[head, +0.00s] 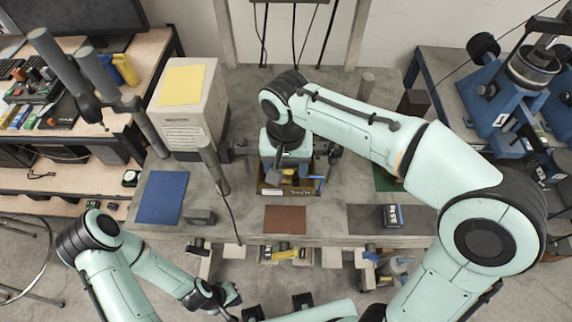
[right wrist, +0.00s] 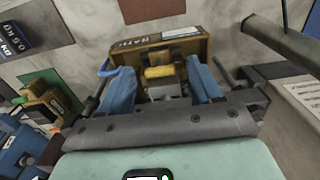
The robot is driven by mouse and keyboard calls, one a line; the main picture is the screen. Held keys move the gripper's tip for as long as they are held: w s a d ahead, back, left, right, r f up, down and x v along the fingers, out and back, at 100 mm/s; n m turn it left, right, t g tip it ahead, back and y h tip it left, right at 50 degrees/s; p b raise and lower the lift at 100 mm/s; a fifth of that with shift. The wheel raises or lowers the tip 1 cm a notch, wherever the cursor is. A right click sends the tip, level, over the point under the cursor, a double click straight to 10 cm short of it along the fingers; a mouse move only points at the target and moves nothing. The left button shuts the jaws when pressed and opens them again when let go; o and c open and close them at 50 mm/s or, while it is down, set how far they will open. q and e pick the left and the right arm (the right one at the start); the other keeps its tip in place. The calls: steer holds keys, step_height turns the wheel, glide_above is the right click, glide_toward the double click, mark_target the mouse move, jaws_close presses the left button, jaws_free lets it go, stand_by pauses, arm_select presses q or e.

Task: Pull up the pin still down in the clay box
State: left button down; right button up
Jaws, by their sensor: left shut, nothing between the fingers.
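An ochre-brown box (head: 290,187) with a printed label sits on the grey table, mostly under my right gripper. In the right wrist view the box (right wrist: 190,48) lies just beyond the fingers. A yellow piece (right wrist: 160,72) on a grey block shows between the two blue fingers. My right gripper (right wrist: 162,85) is open, its fingers apart on either side of that yellow piece; I cannot tell whether they touch anything. Which pins are up or down is not clear. My left gripper (head: 230,296) is shut and empty, low at the front, away from the box.
A reddish-brown mat (head: 285,219) lies in front of the box. A blue mat (head: 162,197) lies at the left, and a dark weight block (head: 392,216) at the right. A pale cabinet (head: 190,105) stands at the back left. A thin post (head: 212,165) rises left of the box.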

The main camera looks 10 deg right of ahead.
mark_target(286, 172)
steer(key=shift+w, duration=0.1)
arm_select(q)
steer(key=w+r+p, duration=0.2)
steer(key=w+r, duration=0.1)
steer(key=shift+w+r+p, duration=0.1)
steer(key=shift+r+p, duration=0.15)
steer(key=shift+p, duration=0.1)
arm_select(e)
step_height(286, 172, up, 13)
steer(key=shift+r, duration=0.15)
stand_by(0.5)
